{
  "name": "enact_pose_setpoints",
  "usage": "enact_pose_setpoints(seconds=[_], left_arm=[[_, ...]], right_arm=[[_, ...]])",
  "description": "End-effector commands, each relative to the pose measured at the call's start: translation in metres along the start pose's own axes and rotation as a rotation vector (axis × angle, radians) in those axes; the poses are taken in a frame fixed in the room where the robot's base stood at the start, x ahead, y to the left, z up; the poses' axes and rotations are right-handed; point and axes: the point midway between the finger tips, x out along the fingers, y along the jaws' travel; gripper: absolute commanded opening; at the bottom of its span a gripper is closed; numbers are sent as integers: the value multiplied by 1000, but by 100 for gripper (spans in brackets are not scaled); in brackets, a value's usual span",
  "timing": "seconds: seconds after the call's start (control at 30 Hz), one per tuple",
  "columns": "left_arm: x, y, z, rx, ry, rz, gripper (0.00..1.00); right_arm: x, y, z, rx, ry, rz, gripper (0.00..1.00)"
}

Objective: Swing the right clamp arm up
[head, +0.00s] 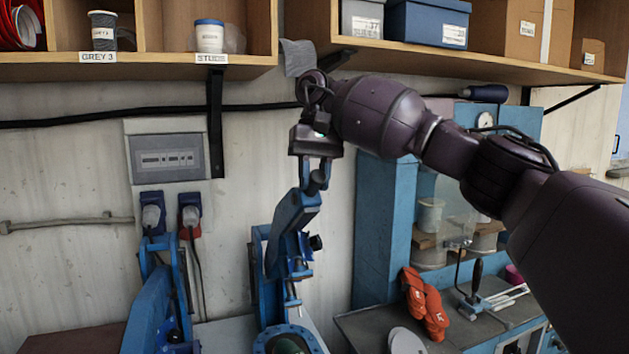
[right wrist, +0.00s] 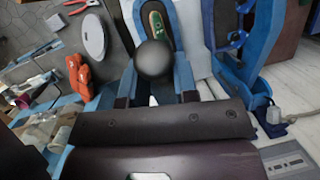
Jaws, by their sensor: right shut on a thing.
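The right clamp arm (head: 293,213) is blue and stands steeply raised above its blue stand, leaning a little to the right at its top. My right gripper (head: 317,168) comes from above and is shut on the dark ball knob (head: 318,181) at the arm's upper end. In the right wrist view the round black knob (right wrist: 153,58) sits between the fingers of my right gripper (right wrist: 155,82). Behind it, a green and tan sole-shaped piece (right wrist: 157,27) lies in a blue holder. My left gripper is not in view.
A second blue clamp (head: 158,300) stands at the left. A wooden shelf (head: 150,69) with boxes hangs close above my right arm. A blue cabinet (head: 382,230) stands at the right, with orange-red gloves (head: 426,302) on a bench. Wall sockets (head: 188,210) are behind the clamps.

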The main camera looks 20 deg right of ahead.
Motion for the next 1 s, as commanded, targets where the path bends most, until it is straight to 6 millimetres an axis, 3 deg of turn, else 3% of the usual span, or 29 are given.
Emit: enact_pose_setpoints(seconds=[0.17, 0.2, 0.37, 0.73, 1.0], left_arm=[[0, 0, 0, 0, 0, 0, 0], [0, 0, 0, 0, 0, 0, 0], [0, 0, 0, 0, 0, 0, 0], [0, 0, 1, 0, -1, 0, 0], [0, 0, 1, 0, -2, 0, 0]], right_arm=[[-1, 0, 0, 0, 1, -1, 0], [0, 0, 0, 0, 1, -1, 29], [0, 0, 0, 0, 1, 0, 53], [-4, 0, 0, 0, 1, 1, 53], [-32, 0, 0, 2, 4, 1, 53]])
